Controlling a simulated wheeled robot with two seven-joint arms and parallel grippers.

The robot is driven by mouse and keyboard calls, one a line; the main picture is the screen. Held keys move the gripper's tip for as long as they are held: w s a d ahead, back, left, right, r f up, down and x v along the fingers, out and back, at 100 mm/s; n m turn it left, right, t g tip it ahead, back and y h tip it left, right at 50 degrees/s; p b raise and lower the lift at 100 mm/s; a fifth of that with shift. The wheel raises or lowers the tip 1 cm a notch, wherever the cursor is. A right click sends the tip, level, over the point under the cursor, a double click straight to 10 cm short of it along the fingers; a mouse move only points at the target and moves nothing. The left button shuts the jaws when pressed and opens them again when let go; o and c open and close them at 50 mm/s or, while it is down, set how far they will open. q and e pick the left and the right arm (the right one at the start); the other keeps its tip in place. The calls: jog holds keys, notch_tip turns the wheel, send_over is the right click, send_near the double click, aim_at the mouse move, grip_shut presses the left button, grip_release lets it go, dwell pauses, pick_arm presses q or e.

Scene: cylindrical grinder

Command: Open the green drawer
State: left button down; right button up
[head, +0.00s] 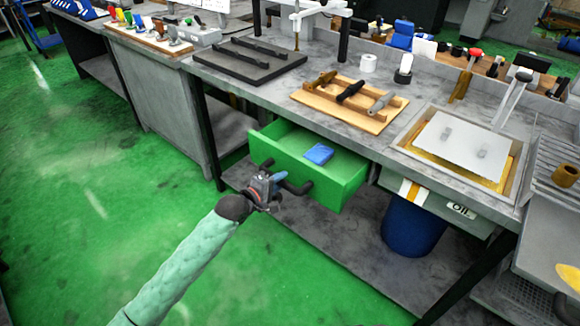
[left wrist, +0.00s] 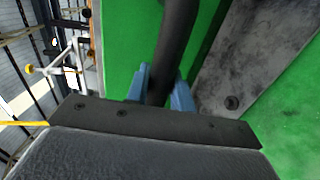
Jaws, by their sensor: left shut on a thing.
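The green drawer (head: 328,172) is under the workbench and stands pulled out, with its inside showing. A blue object (head: 319,153) lies in it. A dark bar handle (head: 298,187) runs along the drawer's front. My left gripper (head: 274,181) is at this handle. In the left wrist view the blue fingers of my left gripper (left wrist: 160,88) are on both sides of the dark handle (left wrist: 178,35), shut on it, with the green drawer front (left wrist: 130,45) behind. My right gripper is not in view.
The workbench top (head: 225,68) carries a wooden tool board (head: 345,116) and a dark tray (head: 245,68). A blue bin (head: 412,228) stands under the bench, right of the drawer. A lower shelf (head: 330,240) runs below. The green floor (head: 70,190) at left is clear.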

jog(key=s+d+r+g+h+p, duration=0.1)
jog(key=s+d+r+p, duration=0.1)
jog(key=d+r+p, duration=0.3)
pick_arm(q)
jog(key=f+b+v, duration=0.1)
jog(key=f+v, duration=0.1)
jog(key=v, duration=0.9)
jog(key=shift+s+a, duration=0.35)
jog(key=shift+s, duration=0.15)
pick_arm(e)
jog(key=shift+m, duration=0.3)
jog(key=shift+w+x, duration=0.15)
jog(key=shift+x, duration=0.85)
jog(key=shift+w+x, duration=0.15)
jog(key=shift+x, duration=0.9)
pick_arm(q)
jog(key=shift+f, duration=0.1)
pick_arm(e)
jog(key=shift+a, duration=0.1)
pick_arm(q)
jog(key=c, duration=1.3)
grip_release()
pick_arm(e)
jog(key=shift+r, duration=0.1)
pick_arm(q)
jog(key=shift+o, duration=0.2)
